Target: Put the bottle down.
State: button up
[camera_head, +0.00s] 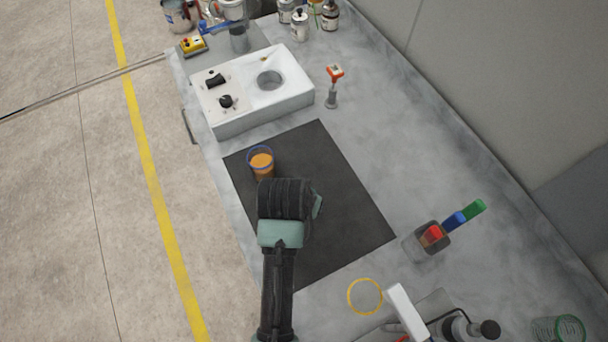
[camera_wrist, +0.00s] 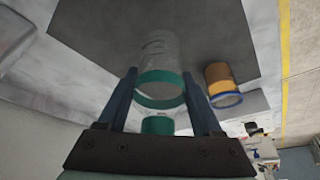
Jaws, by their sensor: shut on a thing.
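A clear bottle with a green collar (camera_wrist: 160,101) and a green cap (camera_wrist: 157,125) shows in the wrist view. My gripper (camera_wrist: 160,82) is shut on it, with one dark finger on each side. The bottle's body reaches away from the fingers over the dark mat (camera_wrist: 100,25). I cannot tell whether its base touches the mat. In the head view my wrist is above the mat (camera_head: 340,205) and hides most or all of the bottle.
A blue-rimmed cup with orange contents (camera_head: 261,162) stands on the mat near my gripper. A white machine (camera_head: 250,100) stands behind. An orange-topped tool (camera_head: 333,85), a holder with colored items (camera_head: 428,245) and a yellow ring (camera_head: 365,297) surround the mat. Its right part is clear.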

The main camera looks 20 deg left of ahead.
jog(key=shift+f, duration=2.75)
jog(key=shift+w, duration=0.1)
jog(key=shift+f, duration=0.2)
jog(key=o, duration=1.4)
jog(key=shift+c, duration=0.2)
jog(key=shift+r, duration=0.15)
jog(key=v, duration=1.2)
jog(key=shift+r, duration=0.1)
